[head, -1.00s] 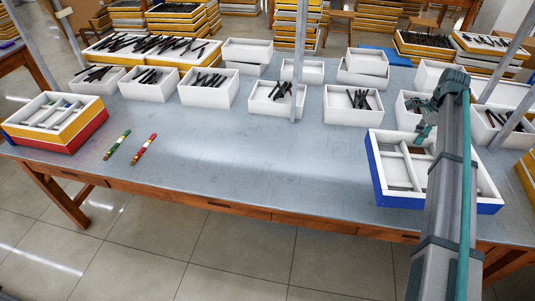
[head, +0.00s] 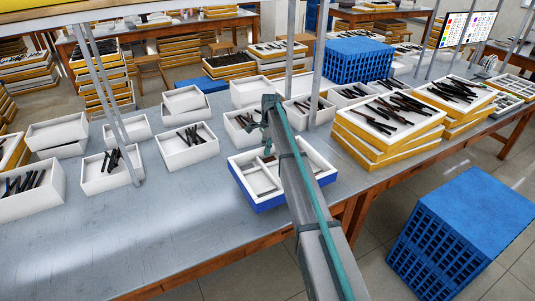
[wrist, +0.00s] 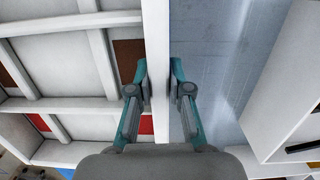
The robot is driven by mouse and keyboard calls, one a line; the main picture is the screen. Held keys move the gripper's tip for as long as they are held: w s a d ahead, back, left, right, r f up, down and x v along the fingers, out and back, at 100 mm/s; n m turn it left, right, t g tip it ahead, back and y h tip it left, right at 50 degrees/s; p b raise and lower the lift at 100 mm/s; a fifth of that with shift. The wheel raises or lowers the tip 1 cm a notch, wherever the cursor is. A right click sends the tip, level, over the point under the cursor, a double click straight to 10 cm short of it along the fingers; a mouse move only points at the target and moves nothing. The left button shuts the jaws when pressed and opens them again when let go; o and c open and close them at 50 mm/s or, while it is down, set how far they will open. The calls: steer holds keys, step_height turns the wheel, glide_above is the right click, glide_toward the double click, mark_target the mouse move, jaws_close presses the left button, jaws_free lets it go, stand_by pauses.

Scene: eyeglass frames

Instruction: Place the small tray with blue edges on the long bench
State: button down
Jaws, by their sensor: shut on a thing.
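The small tray (head: 272,202) has blue outer edges and a white interior divided into compartments. It is at the front edge of the long grey bench (head: 180,205) in the head view. I cannot tell whether it rests on the bench or is slightly above it. My gripper (wrist: 161,78) is shut on one white wall of the tray (wrist: 155,25), with one finger on each side. In the head view my gripper (head: 266,148) is at the tray's far side, and my arm hides part of the tray's right half.
White boxes with dark frames, such as one box (head: 188,152), stand behind and left of the tray. Stacked yellow-edged trays (head: 380,150) stand close on its right. Metal posts (head: 107,90) rise from the bench. Blue crates (head: 455,235) stand on the floor at right. Bare bench lies to the left.

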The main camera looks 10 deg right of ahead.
mark_target(268, 156)
steer(key=shift+w+d+f, duration=0.25)
steer(key=shift+w+f, duration=0.1)
steer(key=shift+f, duration=0.15)
steer(key=shift+w+d+f, duration=0.25)
steer(key=shift+w+f, duration=0.1)
steer(key=shift+f, duration=0.1)
step_height(268, 156, down, 3)
steer(key=shift+w+d+r+p, duration=0.1)
steer(key=shift+p, duration=1.05)
steer(key=shift+f, duration=0.3)
steer(key=shift+f, duration=0.2)
steer(key=c, duration=1.1)
jaws_free()
steer(key=shift+r, duration=0.1)
step_height(268, 156, up, 12)
steer(key=d+b, duration=0.1)
steer(key=b, duration=0.3)
steer(key=shift+w, duration=0.4)
steer(key=shift+d, duration=0.1)
